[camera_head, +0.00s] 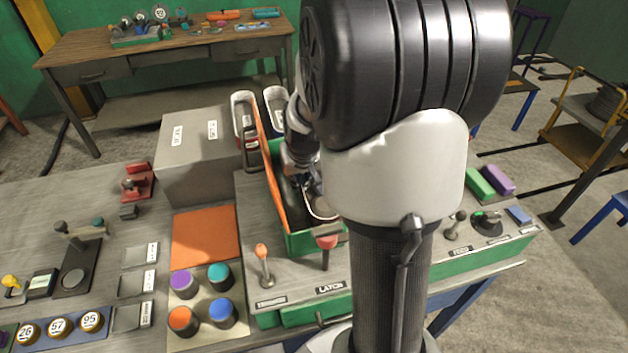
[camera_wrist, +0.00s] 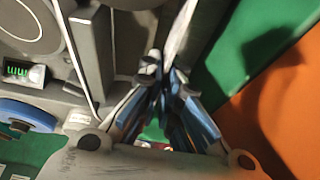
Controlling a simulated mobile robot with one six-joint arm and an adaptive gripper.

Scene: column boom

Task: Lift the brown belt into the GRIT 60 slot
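My gripper (camera_wrist: 163,78) is down inside a green-walled bay (camera_head: 301,243) with an orange side (camera_head: 274,180). In the wrist view its fingers come together at the tips. A thin pale strip (camera_wrist: 182,28) runs up from between them and seems pinched there. A thin pale curved edge (camera_head: 322,212) shows below the gripper in the head view. It may be the belt's edge, but I cannot make out a brown face. A grey box (camera_head: 195,165) left of the bay carries two small labels, too small to read, so I cannot pick out the GRIT 60 slot.
Two upright loop-shaped pieces (camera_head: 244,115) stand behind the box's right side. A red-knobbed lever (camera_head: 326,250) and an orange-tipped lever (camera_head: 263,262) rise in front of the bay. Coloured knobs (camera_head: 201,297) stand front left. My arm hides much of the right.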

